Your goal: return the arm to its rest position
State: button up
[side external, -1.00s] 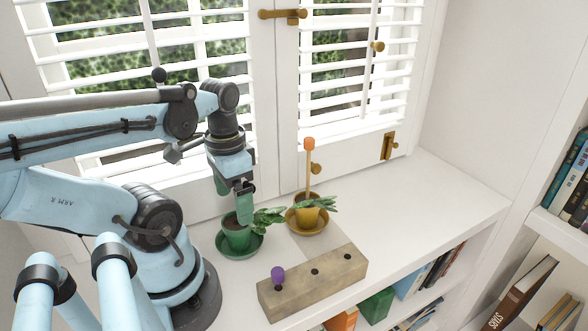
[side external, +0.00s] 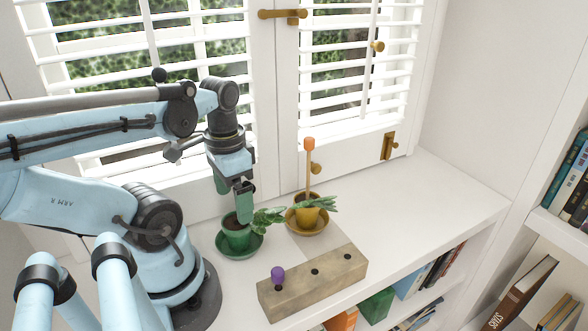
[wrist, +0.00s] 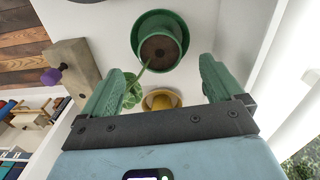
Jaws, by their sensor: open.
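My gripper (side external: 236,192) is open and empty, with its green fingers pointing down just above the green pot (side external: 237,233). In the wrist view my gripper (wrist: 155,85) has its fingers wide apart, and the green pot (wrist: 160,48) with dark soil shows beyond them. A leafy plant leans out of the pot to the right in the side view. My blue arm reaches in from the left, bent down at the wrist.
A yellow pot (side external: 307,217) with an orange-topped stick (side external: 309,165) stands right of the green pot. A wooden block (side external: 312,284) with holes and a purple knob (side external: 277,274) sits in front. Shuttered windows (side external: 350,70) stand behind; the shelf top (side external: 420,205) at right is clear.

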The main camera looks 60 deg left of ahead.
jog(key=shift+f, duration=3.2)
jog(key=shift+r, duration=1.7)
notch_tip(320, 180, up, 9)
jog(key=n, duration=0.2)
jog(key=shift+f, duration=0.2)
jog(key=shift+c, duration=0.2)
